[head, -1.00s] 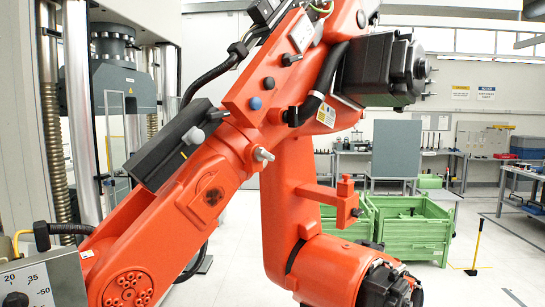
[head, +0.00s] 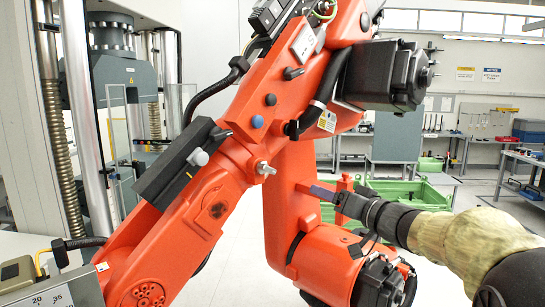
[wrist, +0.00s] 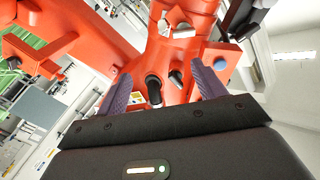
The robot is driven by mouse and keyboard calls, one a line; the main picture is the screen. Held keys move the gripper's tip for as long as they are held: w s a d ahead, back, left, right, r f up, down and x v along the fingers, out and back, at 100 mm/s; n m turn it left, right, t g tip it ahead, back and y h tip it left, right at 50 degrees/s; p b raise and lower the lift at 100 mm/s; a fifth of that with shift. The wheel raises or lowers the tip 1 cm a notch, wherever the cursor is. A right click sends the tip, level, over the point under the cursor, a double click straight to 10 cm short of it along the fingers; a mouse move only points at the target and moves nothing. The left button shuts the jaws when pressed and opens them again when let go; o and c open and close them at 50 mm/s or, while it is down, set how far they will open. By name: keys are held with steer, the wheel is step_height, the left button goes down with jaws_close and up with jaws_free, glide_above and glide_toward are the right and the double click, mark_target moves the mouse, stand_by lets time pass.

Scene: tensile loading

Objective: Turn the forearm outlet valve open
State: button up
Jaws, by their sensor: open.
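The big orange robot arm (head: 205,185) carries several small fittings on its forearm: a black lever-like knob (head: 293,73), a grey knob (head: 270,99), a blue knob (head: 257,122) and a silver fitting (head: 265,169). I cannot tell which is the outlet valve. My gripper (head: 318,190) is in front of the orange upright link, right of and below these fittings. In the wrist view my gripper (wrist: 155,85) is open and empty, its fingers wide apart. A black cylindrical part (wrist: 153,92) shows between them, apparently beyond the fingertips. The blue knob (wrist: 219,62) is right of the right finger.
A black motor housing (head: 385,75) juts out at the upper right. An orange bracket (head: 347,188) is close to my gripper. Green crates (head: 425,192) stand behind. A testing machine (head: 118,75) stands at the left. Open floor lies at the right.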

steer(key=r+g+y, duration=0.1)
steer(key=s+a+r+n+g+y, duration=0.1)
steer(key=shift+s+a+r, duration=0.15)
steer(key=shift+r, duration=0.15)
steer(key=shift+a, duration=0.1)
steer(key=p, duration=0.7)
glide_toward(271, 170)
steer(key=x, duration=0.9)
steer(key=shift+a, duration=0.2)
steer(key=shift+b, duration=0.3)
steer(key=c, duration=1)
